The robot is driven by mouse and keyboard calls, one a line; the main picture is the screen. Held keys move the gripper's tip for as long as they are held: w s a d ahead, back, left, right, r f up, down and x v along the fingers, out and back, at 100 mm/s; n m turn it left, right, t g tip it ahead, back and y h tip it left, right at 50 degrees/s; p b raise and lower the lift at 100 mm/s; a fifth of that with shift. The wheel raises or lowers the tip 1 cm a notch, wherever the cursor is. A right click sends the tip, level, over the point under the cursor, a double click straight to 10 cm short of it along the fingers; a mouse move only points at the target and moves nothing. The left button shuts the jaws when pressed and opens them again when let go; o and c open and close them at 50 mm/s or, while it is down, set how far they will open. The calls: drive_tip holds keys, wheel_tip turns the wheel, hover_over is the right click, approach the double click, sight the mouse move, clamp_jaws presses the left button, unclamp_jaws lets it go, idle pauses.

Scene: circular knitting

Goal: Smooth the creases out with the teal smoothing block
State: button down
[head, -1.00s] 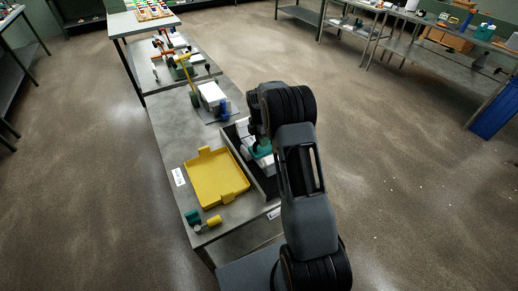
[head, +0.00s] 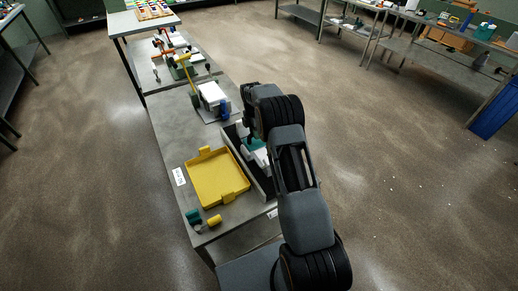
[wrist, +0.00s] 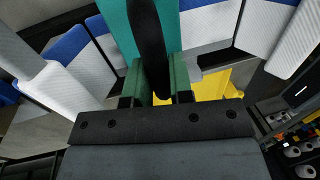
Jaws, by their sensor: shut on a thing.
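In the wrist view my gripper (wrist: 155,88) is shut on the black upright handle of the teal smoothing block (wrist: 118,28). The teal body shows just beyond the fingers. White ribbed fabric-like pieces with blue bands (wrist: 207,25) lie around and beyond the block. I cannot tell whether the block touches them, and no creases can be made out. In the head view my arm hides most of the gripper, which is over the grey bin (head: 263,180). Some teal (head: 258,146) and white show inside the bin.
A yellow tray (head: 218,180) lies left of the bin on the grey table (head: 172,140). A small teal piece (head: 192,216) and a yellow cylinder (head: 214,220) are at the near edge. A white-and-blue item (head: 213,97) stands behind.

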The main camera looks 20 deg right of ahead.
drive_tip(key=shift+w+a, duration=0.15)
drive_tip(key=shift+w, duration=0.85)
drive_tip(key=shift+f, duration=0.1)
drive_tip(key=shift+s+d, duration=0.15)
drive_tip(key=shift+s, duration=1.1)
drive_tip(key=shift+s+d, duration=0.15)
drive_tip(key=shift+s, duration=1.1)
